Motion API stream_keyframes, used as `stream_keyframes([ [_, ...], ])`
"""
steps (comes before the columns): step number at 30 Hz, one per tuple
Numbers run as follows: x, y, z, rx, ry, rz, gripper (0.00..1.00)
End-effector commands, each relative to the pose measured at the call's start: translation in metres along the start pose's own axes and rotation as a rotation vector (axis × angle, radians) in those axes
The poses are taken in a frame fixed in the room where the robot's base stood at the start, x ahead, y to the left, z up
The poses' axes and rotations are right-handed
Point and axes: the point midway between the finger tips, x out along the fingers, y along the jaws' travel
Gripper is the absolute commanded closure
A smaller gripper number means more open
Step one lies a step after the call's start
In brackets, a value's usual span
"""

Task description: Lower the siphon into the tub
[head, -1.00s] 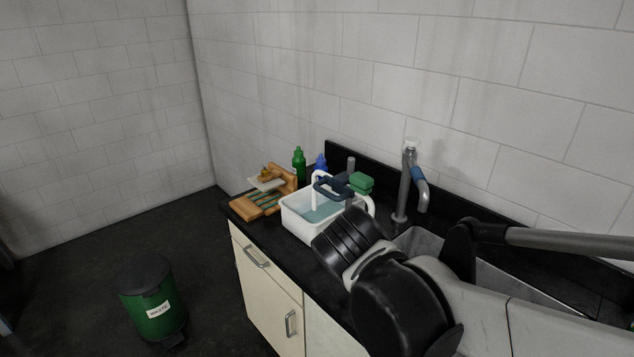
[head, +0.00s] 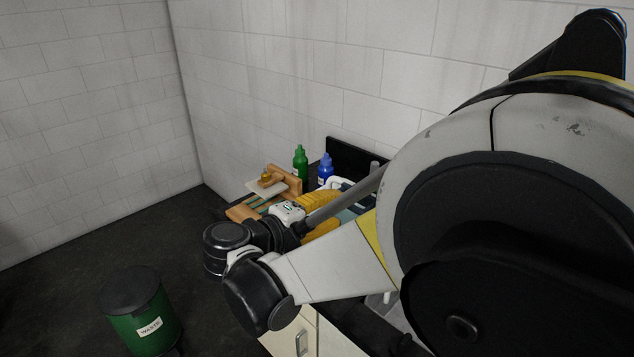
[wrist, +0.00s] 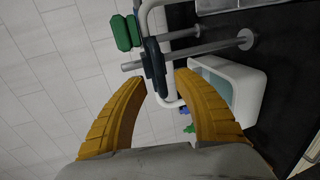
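The siphon is a white bent tube (wrist: 145,18) with a dark blue handle (wrist: 154,66). In the wrist view its handle lies just beyond and between the fingertips of my gripper (wrist: 160,82). The yellow fingers are apart, and I cannot tell whether they touch it. The white tub (wrist: 257,95) with bluish water stands at the right of the wrist view. In the head view my gripper (head: 320,214) is partly behind my arm, and only the top of the siphon (head: 336,183) shows. Most of the tub is hidden there.
A green sponge (wrist: 122,32) and grey metal pipes (wrist: 215,47) are close to the siphon. A green bottle (head: 300,166), a blue bottle (head: 325,170) and a wooden rack (head: 287,180) stand behind my gripper. A green waste bin (head: 140,320) stands on the floor.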

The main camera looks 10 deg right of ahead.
Motion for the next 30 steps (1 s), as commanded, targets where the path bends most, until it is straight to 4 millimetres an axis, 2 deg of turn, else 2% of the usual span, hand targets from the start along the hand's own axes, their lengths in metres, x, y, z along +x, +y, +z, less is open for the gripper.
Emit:
stream_keyframes([
  [3,0.023,-0.002,0.001,0.001,-0.003,0.000,0.64],
  [7,0.038,-0.001,0.000,0.001,-0.001,-0.001,0.64],
  [12,0.045,0.000,0.000,0.001,0.000,-0.001,0.64],
  [19,0.045,0.000,0.000,0.000,0.001,-0.001,0.65],
  [22,0.045,0.000,0.000,0.000,0.001,-0.001,0.96],
  [23,0.045,0.000,0.000,0.000,0.001,-0.001,1.00],
  [28,0.045,-0.001,0.000,0.000,0.001,-0.001,1.00],
  [30,0.046,-0.007,0.000,0.000,0.001,-0.002,1.00],
])
